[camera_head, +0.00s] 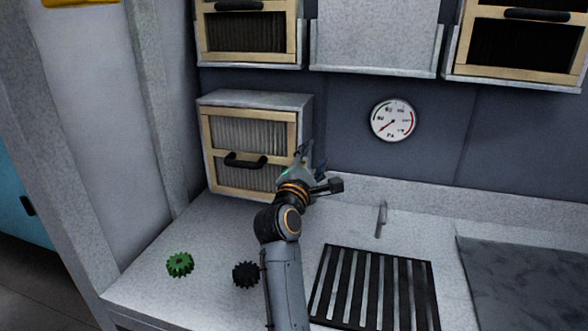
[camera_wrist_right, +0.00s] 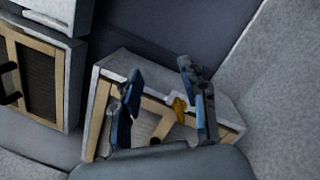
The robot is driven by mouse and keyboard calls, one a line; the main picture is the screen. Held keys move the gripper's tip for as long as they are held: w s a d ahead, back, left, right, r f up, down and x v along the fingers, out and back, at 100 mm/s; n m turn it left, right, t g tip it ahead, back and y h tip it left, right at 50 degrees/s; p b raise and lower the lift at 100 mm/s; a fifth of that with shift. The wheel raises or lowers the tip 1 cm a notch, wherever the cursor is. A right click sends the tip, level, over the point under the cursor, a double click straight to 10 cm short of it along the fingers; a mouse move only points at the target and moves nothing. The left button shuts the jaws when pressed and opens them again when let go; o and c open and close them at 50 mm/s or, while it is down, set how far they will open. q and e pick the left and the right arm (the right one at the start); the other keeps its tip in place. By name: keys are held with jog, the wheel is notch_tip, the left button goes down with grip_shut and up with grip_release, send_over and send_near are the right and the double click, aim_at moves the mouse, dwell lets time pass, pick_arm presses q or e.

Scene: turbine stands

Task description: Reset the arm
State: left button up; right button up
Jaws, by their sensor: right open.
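My right arm reaches up over the counter in the head view. Its gripper (camera_head: 313,160) is in front of the right edge of a box-shaped unit with a wooden-framed filter front and black handle (camera_head: 246,160). In the right wrist view the gripper (camera_wrist_right: 158,72) has its two fingers spread, with nothing held between them. A wooden-framed box (camera_wrist_right: 97,115) lies behind the fingers there, and a small yellow piece (camera_wrist_right: 180,107) shows between them. Whether the gripper touches the unit cannot be told. My left gripper is not in view.
A green gear (camera_head: 180,264) and a black gear (camera_head: 246,274) lie on the counter (camera_head: 205,290). A black slotted grate (camera_head: 373,290) and a dark slab (camera_head: 525,285) lie to the right. A round gauge (camera_head: 393,120) is on the back wall. Filter units (camera_head: 249,30) hang above.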

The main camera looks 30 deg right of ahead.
jog(key=w+a+f+y, duration=0.1)
jog(key=a+f+y, duration=0.1)
jog(key=a+f, duration=0.2)
jog(key=shift+w+a+f, duration=0.15)
jog(key=shift+a+f, duration=0.25)
jog(key=shift+a, duration=0.4)
jog(key=w+d+n+p, duration=0.2)
jog(key=w+d+p, duration=0.1)
jog(key=p, duration=0.1)
jog(key=shift+d+f+n, duration=0.1)
jog(key=shift+d+n, duration=0.1)
jog(key=shift+n, duration=0.1)
